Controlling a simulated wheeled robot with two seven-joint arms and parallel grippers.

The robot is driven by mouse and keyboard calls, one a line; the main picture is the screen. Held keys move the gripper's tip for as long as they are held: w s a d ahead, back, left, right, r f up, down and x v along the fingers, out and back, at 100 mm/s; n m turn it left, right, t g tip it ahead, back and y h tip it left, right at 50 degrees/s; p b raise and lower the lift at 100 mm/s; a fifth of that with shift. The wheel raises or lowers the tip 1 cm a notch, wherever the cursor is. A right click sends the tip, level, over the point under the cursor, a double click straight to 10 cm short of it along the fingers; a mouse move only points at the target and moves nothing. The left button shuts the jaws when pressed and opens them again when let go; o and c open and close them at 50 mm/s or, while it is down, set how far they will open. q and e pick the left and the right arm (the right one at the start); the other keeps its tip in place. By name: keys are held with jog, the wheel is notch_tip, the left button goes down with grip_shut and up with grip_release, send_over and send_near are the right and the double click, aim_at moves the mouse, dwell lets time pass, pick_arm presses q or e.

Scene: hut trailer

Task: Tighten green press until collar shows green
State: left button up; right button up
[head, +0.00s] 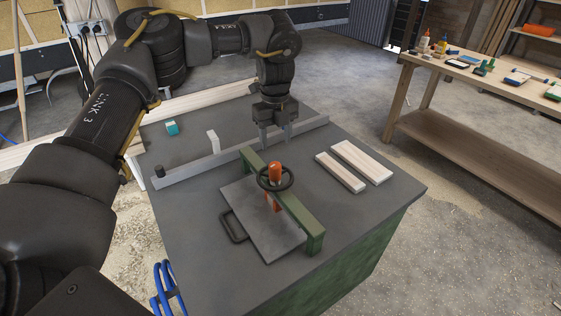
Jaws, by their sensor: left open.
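The green press (300,219) stands on the dark-topped bench, its green beam spanning a flat grey plate (265,236). A dark handwheel (262,183) sits above the beam, with an orange-red part (275,169) at its centre. More orange-red (273,204) shows below the wheel; no green collar shows, and I cannot tell which part is the collar. My left gripper (277,146) points down, open and empty, behind the handwheel in the picture and apart from it. My right gripper is out of view.
A grey rail (195,173) crosses the bench behind the press. Two pale boards (362,162) lie to the right. A teal block (172,128) and a white upright piece (213,141) stand at the back left. A wooden workbench (475,72) with tools stands at right.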

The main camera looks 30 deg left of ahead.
aim_at(275, 164)
pick_arm(q)
jog(key=shift+s+f, duration=0.3)
jog(key=shift+f, duration=0.3)
jog(key=shift+s+f, duration=0.3)
jog(key=shift+f, duration=0.3)
jog(key=f, duration=0.2)
jog(key=f+p, duration=0.1)
jog(key=f, duration=0.1)
jog(key=f+p, duration=0.1)
jog(key=f, duration=0.1)
jog(key=shift+w+f, duration=0.25)
jog(key=shift+f, duration=0.55)
jog(key=shift+a+f, duration=0.1)
jog(key=shift+f, duration=0.2)
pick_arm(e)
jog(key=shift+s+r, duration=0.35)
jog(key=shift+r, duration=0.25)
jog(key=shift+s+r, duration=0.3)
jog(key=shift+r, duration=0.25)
pick_arm(q)
jog(key=c, duration=1)
jog(key=shift+o, duration=0.2)
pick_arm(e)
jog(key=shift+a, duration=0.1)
pick_arm(q)
jog(key=shift+m, duration=0.4)
